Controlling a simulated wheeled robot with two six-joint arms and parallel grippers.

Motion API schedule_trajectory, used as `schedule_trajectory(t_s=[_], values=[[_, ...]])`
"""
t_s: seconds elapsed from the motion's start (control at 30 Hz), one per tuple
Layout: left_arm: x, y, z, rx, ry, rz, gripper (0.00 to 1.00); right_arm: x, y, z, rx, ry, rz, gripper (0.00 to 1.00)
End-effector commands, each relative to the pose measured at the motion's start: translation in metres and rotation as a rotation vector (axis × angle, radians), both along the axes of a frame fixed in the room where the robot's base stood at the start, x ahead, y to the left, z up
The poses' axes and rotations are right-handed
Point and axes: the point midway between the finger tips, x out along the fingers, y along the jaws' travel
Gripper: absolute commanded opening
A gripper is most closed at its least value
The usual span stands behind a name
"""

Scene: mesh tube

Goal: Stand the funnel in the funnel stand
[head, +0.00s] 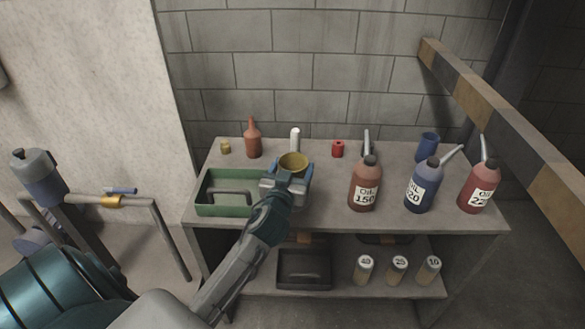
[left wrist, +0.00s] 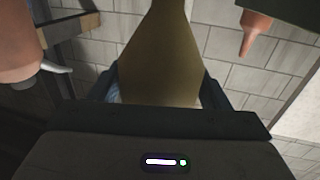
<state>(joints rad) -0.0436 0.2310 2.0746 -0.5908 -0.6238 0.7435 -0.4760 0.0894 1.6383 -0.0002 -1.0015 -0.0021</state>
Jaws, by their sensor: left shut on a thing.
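The funnel (head: 293,161) is olive-yellow, and its round mouth faces up in the head view. My left gripper (head: 287,183) is shut on it and holds it above the bench near the green tray's right end. In the left wrist view the funnel (left wrist: 160,55) fills the middle between the fingers, and its lower end is hidden there. A blue open-topped cylinder (head: 428,146) at the bench's back right looks like the funnel stand, though I cannot be sure. It stands upright, well to the right of the funnel. My right gripper is not in view.
The green tray (head: 201,204) is at the bench's left. Oil bottles (head: 364,188), (head: 424,190), (head: 480,190) with spouts line the right front. An orange squeeze bottle (head: 253,140), a red cylinder (head: 337,149) and a silver-white object (head: 295,137) stand at the back.

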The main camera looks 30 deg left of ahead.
Motion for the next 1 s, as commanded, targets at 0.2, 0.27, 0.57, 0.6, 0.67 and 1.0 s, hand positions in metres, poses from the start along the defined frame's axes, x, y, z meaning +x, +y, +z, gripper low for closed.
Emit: schedule_trajectory(t_s=[0.2, 0.27, 0.57, 0.6, 0.67, 1.0], values=[[0.0, 0.0, -0.003, 0.0, 0.0, 0.0, 0.47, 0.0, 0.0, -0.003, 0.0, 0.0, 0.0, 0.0], [0.0, 0.0, -0.004, 0.0, 0.0, 0.0, 0.47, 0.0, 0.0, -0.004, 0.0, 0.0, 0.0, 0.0], [0.0, 0.0, -0.007, 0.0, 0.0, 0.0, 0.47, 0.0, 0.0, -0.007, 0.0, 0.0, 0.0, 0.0], [0.0, 0.0, -0.008, 0.0, 0.0, 0.0, 0.47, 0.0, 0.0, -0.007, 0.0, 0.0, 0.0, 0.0], [0.0, 0.0, -0.009, 0.0, 0.0, 0.0, 0.47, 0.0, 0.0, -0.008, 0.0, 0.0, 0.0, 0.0], [0.0, 0.0, -0.013, 0.0, 0.0, 0.0, 0.47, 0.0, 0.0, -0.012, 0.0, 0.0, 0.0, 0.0]])
